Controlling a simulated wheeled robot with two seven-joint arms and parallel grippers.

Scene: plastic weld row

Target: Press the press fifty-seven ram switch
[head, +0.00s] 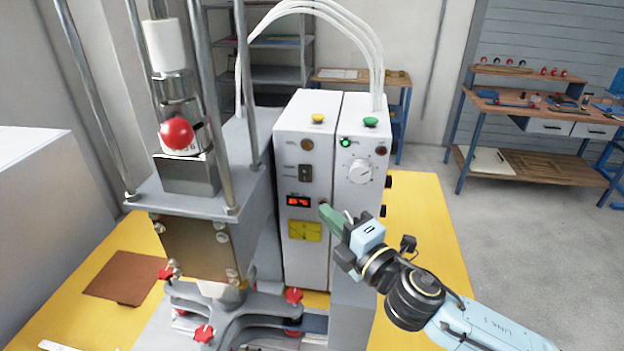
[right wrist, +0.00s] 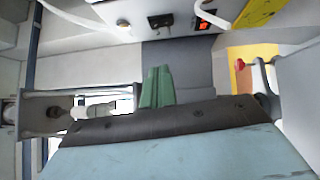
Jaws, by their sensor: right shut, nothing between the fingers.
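A white control box (head: 308,235) stands beside the press and carries the switches. A black rocker switch (head: 305,172) sits on its left front panel, above a red lit display (head: 298,201). The rocker also shows in the right wrist view (right wrist: 161,20), near the display (right wrist: 203,26). The panel lettering is too small to read, so I cannot tell which control is the ram switch. My right gripper (head: 325,210) is shut and empty, its green fingertips close to the panel, right of the display. The fingers also show in the right wrist view (right wrist: 157,86). I cannot tell whether they touch. My left gripper is out of view.
The yellow table top (head: 425,230) is clear at right.

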